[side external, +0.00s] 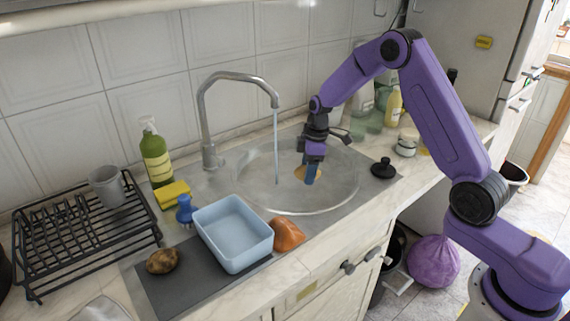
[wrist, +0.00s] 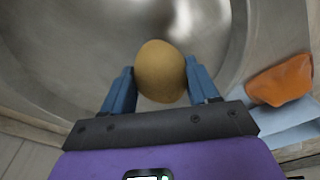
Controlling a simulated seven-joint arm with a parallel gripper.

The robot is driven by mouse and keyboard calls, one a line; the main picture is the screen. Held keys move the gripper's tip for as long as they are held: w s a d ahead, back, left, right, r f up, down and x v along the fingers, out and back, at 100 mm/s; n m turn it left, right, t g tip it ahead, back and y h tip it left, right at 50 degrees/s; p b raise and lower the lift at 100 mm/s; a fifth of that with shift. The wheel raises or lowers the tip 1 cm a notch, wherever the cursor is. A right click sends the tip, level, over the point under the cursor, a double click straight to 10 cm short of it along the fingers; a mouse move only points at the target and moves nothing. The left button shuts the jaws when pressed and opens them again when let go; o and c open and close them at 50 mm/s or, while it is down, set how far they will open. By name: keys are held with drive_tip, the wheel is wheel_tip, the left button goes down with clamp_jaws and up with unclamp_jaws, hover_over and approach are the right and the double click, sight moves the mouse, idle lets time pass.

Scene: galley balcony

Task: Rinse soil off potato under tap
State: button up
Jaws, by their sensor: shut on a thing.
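My gripper (side external: 309,176) is shut on a yellow-brown potato (wrist: 160,68), low in the round metal sink (side external: 255,203). In the wrist view, the potato sits between the two blue fingers (wrist: 161,84), and its visible side looks smooth, with no clear soil. In the side view, the potato (side external: 300,173) is partly hidden behind the fingers. The tap (side external: 203,118) is running, and its stream (side external: 276,145) falls to the left of my gripper, apart from the potato. Another potato (side external: 163,261), brown with dark patches, lies on the dark mat (side external: 190,297).
A light blue tub (side external: 245,253) and an orange lump (side external: 287,235) are at the sink's front left. A blue-handled brush (side external: 184,210), yellow sponge (side external: 174,194), green bottle (side external: 156,160) and dish rack (side external: 75,245) stand left. A black plug (side external: 383,168) lies right.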

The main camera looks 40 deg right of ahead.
drive_tip(key=shift+s+d+r, duration=0.1)
drive_tip(key=shift+s+r, duration=0.8)
drive_tip(key=shift+s, duration=0.25)
drive_tip(key=shift+s+d+r, duration=0.1)
drive_tip(key=shift+s+r, duration=0.8)
drive_tip(key=shift+s, duration=0.25)
drive_tip(key=shift+a, duration=0.1)
